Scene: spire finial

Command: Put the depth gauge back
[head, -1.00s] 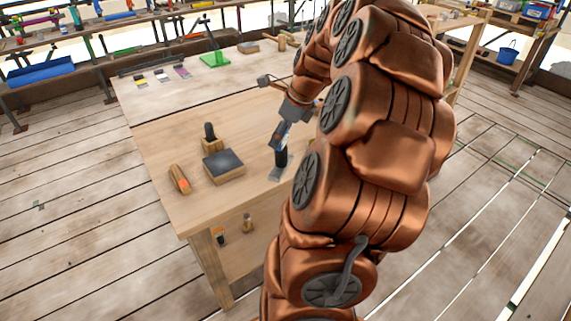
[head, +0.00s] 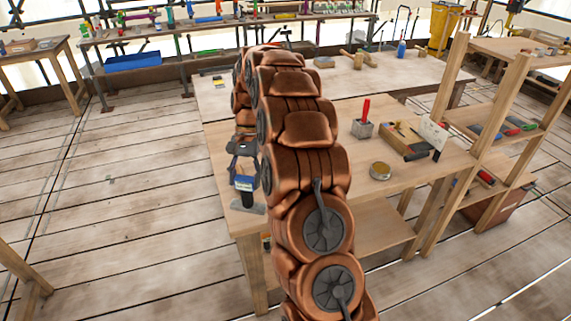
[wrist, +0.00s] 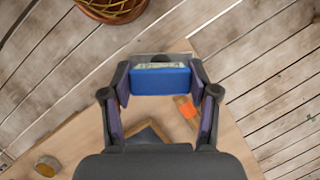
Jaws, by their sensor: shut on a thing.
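A blue and dark tool with a flat grey foot, which looks like the depth gauge (head: 244,184), hangs below my gripper (head: 243,155) at the left end of the workbench (head: 345,215). In the wrist view the blue body of the gauge (wrist: 160,82), with a pale marked face, sits between both fingers of my gripper (wrist: 160,73). The gripper is shut on it. In the head view the grey foot is low near the bench edge; I cannot tell whether it touches the top. My arm hides the middle of the bench.
A wooden shelf unit (head: 458,125) stands at the right. An orange-marked item (wrist: 186,107) lies below the gripper.

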